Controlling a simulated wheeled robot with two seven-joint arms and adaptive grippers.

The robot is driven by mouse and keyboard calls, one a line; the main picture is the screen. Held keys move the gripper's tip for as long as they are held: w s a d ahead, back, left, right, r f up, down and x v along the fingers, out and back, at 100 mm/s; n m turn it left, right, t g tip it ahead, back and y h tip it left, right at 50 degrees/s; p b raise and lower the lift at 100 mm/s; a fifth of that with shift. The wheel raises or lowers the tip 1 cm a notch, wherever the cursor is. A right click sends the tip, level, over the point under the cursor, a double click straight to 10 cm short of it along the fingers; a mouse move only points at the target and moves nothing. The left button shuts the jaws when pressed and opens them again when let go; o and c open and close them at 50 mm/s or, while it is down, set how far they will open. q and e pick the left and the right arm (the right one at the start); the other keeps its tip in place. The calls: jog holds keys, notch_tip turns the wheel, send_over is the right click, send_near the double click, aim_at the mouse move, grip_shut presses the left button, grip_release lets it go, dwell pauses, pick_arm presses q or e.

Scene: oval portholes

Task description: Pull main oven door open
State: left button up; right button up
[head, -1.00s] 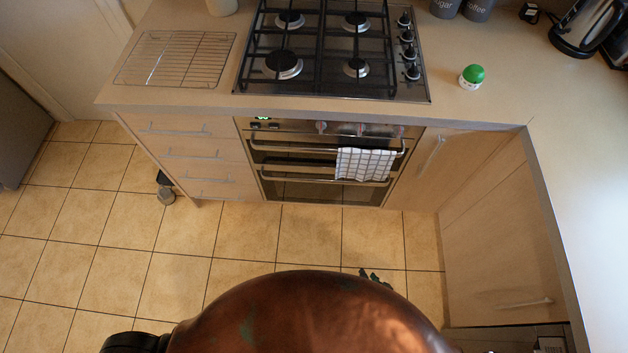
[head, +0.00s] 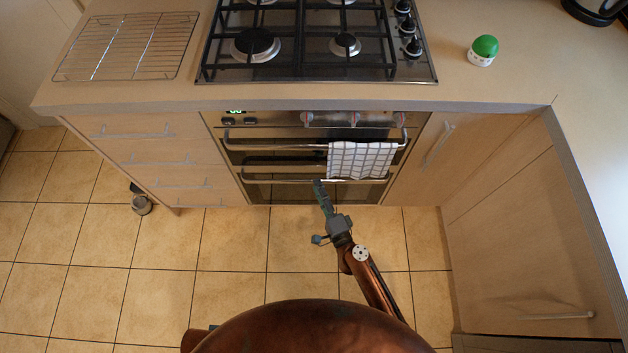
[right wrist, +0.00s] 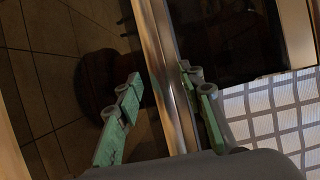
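The oven (head: 310,130) is built in under the hob, with two dark glass doors, one above the other, each with a metal bar handle. Both doors look shut. My right gripper (head: 319,184) reaches up from below to the lower handle (head: 275,182), left of the towel. In the right wrist view the handle bar (right wrist: 166,65) runs between my two green fingers (right wrist: 160,92). They stand apart on either side of it, open; I cannot tell whether either touches it. My left gripper is not recognisable in any view.
A checked towel (head: 360,160) hangs from the upper handle, its lower edge near the lower one. Drawers (head: 160,160) are to the left; cupboards (head: 530,240) close in on the right. The tiled floor (head: 235,240) before the oven is clear.

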jog(key=shift+x, duration=1.8)
jog(key=shift+f, duration=0.1)
jog(key=shift+c, duration=0.7)
grip_shut()
